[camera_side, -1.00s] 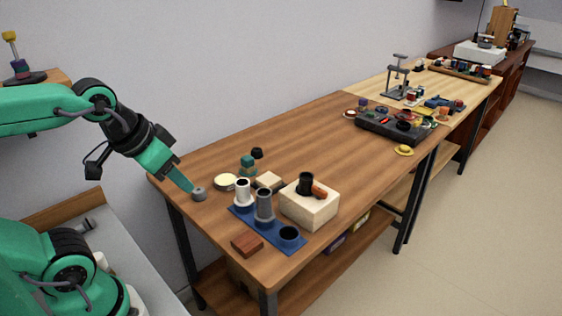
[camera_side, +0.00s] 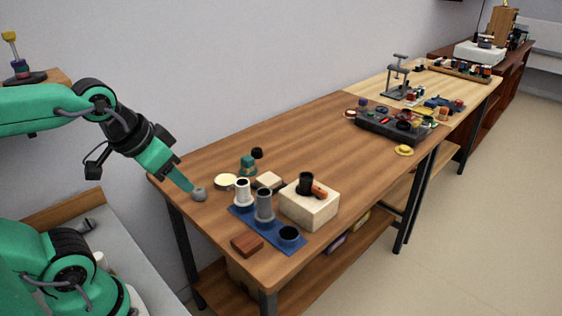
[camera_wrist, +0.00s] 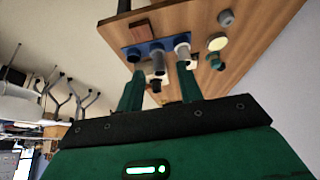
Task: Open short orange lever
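A short orange lever (camera_side: 319,192) sticks out to the right beside a black upright cylinder (camera_side: 305,183) on top of a pale block (camera_side: 308,210) near the table's front. I cannot make out the lever in the wrist view. My gripper (camera_side: 188,186) is at the table's left end, well left of the lever, with its tip over or against a small grey round piece (camera_side: 199,195); I cannot tell if they touch. In the wrist view my gripper (camera_wrist: 160,90) has its two green fingers spread apart, with nothing clearly held between them.
A blue board (camera_side: 262,232) with white, grey and dark cylinders stands between my gripper and the pale block. A red-brown brick (camera_side: 247,245), a cream disc (camera_side: 225,182) and a teal piece (camera_side: 249,164) lie nearby. The table's middle is clear up to a black panel (camera_side: 382,130).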

